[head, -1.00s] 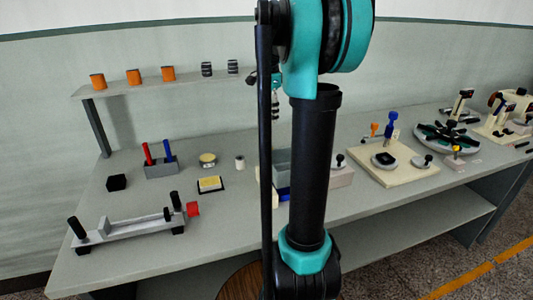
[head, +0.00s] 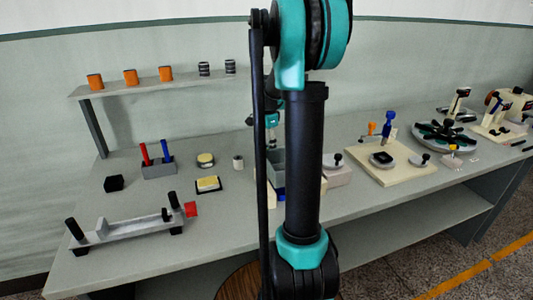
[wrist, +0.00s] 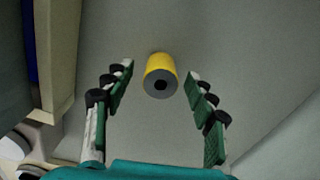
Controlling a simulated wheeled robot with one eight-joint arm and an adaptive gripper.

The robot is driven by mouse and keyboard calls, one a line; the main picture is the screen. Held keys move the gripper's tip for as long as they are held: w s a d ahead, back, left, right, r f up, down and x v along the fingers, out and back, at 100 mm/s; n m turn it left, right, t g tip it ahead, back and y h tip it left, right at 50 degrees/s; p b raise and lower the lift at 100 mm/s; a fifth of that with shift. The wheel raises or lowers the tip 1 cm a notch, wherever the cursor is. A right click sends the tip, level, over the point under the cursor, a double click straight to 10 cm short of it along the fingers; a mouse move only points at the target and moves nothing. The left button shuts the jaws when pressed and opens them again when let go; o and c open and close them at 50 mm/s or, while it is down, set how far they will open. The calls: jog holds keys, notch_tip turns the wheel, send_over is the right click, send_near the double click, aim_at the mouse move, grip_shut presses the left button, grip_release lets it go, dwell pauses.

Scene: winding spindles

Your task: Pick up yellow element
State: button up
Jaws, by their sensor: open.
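The yellow element (wrist: 160,67) shows in the wrist view as a short yellow cylinder with a grey end face and a dark hole. It lies on the grey table surface, between and just beyond the fingertips of my gripper (wrist: 160,76). The gripper is open, with one finger on each side of the element and visible gaps between. In the head view the yellow element cannot be made out; my arm covers the middle of the table. Only a teal part near my wrist shows there beside the arm.
In the wrist view a beige-edged bin (wrist: 57,60) with a blue part stands close on the left. In the head view a yellow-topped block (head: 208,184), a red-and-blue-handled holder (head: 158,168) and a cream board (head: 405,172) stand on the table (head: 215,225).

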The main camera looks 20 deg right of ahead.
jog(key=shift+f, duration=0.7)
jog(key=shift+c, duration=0.6)
jog(key=c, duration=1.1)
jog(key=shift+r, duration=0.1)
jog(key=shift+c, duration=0.2)
